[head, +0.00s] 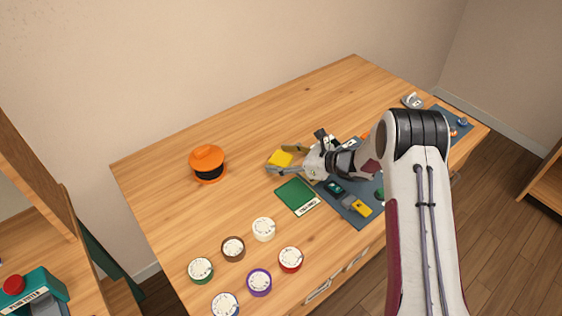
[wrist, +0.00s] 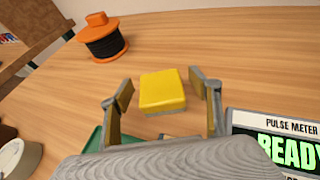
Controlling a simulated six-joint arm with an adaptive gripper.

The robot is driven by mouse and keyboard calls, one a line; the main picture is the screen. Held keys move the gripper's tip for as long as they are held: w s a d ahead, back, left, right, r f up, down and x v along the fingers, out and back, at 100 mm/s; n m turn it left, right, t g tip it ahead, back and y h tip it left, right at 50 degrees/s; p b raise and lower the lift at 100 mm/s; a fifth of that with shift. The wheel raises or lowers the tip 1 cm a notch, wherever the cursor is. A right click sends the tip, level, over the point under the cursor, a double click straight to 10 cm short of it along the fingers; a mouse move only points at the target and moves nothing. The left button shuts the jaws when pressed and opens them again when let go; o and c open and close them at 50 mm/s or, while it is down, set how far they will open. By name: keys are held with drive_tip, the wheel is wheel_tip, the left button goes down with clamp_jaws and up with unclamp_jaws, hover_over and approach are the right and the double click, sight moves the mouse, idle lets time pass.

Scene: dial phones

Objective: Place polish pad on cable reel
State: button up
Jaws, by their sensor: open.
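The polish pad is a yellow block with a grey underside. In the wrist view the pad (wrist: 162,92) lies between and slightly beyond the open fingers of my gripper (wrist: 163,98). In the head view the pad (head: 280,158) shows between the fingers of my gripper (head: 278,161). I cannot tell whether it rests on the table. The cable reel (head: 208,164) is orange with a black winding and stands on the table to the left of my gripper. It also shows at the upper left in the wrist view (wrist: 103,40).
Several round dials, such as the white one (head: 263,229), stand at the table's front left. A green mat (head: 296,196) lies just in front of my gripper. A dark blue mat (head: 362,217) with small items lies to the right. The table between pad and reel is clear.

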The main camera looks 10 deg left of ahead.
sight(281, 158)
idle(0.5)
drive_tip(key=c, duration=1.3)
drive_tip(key=shift+r, duration=4.95)
